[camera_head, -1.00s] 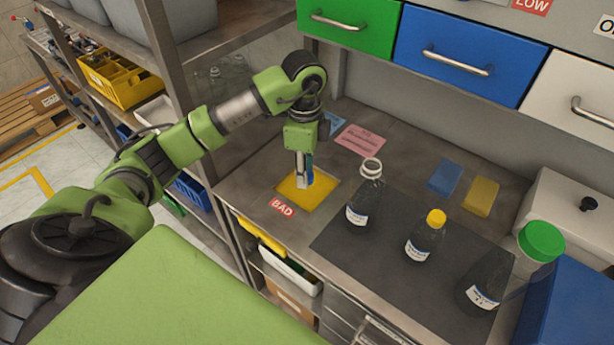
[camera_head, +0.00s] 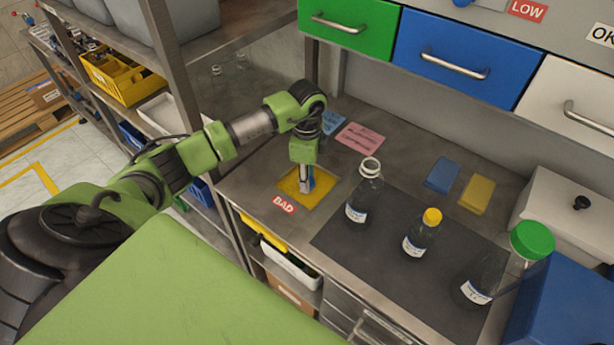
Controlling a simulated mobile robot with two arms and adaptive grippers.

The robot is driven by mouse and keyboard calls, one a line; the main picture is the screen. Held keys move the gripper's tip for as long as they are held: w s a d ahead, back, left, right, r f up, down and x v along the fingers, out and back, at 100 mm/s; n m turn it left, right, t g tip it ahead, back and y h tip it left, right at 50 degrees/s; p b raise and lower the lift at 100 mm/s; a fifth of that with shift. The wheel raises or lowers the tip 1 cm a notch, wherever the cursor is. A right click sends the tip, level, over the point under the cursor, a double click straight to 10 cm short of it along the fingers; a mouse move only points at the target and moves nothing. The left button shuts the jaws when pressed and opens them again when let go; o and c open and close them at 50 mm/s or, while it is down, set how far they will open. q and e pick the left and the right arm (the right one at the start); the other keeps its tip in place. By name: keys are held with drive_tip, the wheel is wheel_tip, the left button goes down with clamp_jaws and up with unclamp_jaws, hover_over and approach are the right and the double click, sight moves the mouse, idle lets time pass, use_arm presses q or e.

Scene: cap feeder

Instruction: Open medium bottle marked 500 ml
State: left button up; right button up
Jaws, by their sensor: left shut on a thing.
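The medium bottle (camera_head: 366,192) is clear, stands upright at the left of the dark mat and has no cap on its open neck. The print on its label is too small to read. My left gripper (camera_head: 306,187) points down over the yellow square (camera_head: 322,192) beside the red BAD sign (camera_head: 284,204), left of the bottle. It is shut on a blue thing (camera_head: 311,177), which looks like a cap and is mostly hidden by the fingers. Whether it touches the yellow square cannot be told. My right gripper is not in view.
A small bottle with a yellow cap (camera_head: 422,232) and a large bottle with a green cap (camera_head: 503,264) stand on the dark mat (camera_head: 390,283). Blue (camera_head: 442,175) and yellow (camera_head: 477,194) pads lie behind. A white box (camera_head: 560,211) and a blue box (camera_head: 562,305) stand at the right.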

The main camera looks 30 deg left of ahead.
use_arm(q)
drive_tip(key=o, duration=1.2)
drive_tip(key=shift+o, duration=0.2)
drive_tip(key=shift+r, duration=0.25)
drive_tip(key=shift+w+r, duration=0.1)
drive_tip(key=shift+r, duration=0.25)
wheel_tip(320, 180, up, 11)
drive_tip(key=b, duration=0.2)
